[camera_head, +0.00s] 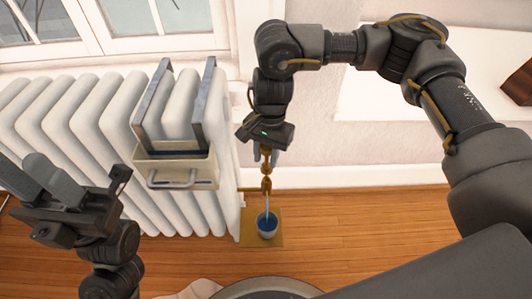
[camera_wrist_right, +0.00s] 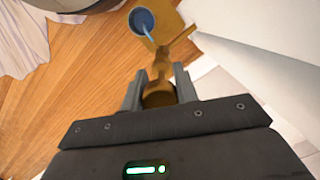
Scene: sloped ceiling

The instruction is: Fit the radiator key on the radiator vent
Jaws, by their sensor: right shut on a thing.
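The brass radiator key (camera_head: 266,165) hangs below my right gripper (camera_head: 266,150), which is shut on it. In the right wrist view the key (camera_wrist_right: 158,95) shows between the two fingers of my right gripper (camera_wrist_right: 158,80). The brass vent (camera_head: 266,186) sticks out from the end of the white radiator (camera_head: 190,205), directly below the key. Key and vent look in line and very close; I cannot tell whether the key sits on it. A thin pale-blue stream runs from the vent down to a blue cup. My left gripper (camera_head: 30,170) is open and empty at the left.
The blue cup (camera_head: 267,227) stands on a tan mat (camera_head: 248,238) on the wooden floor; the cup also shows in the right wrist view (camera_wrist_right: 142,20). A beige box with a handle (camera_head: 172,166) hangs on the radiator's front by grey straps. The floor to the right (camera_head: 350,215) is clear.

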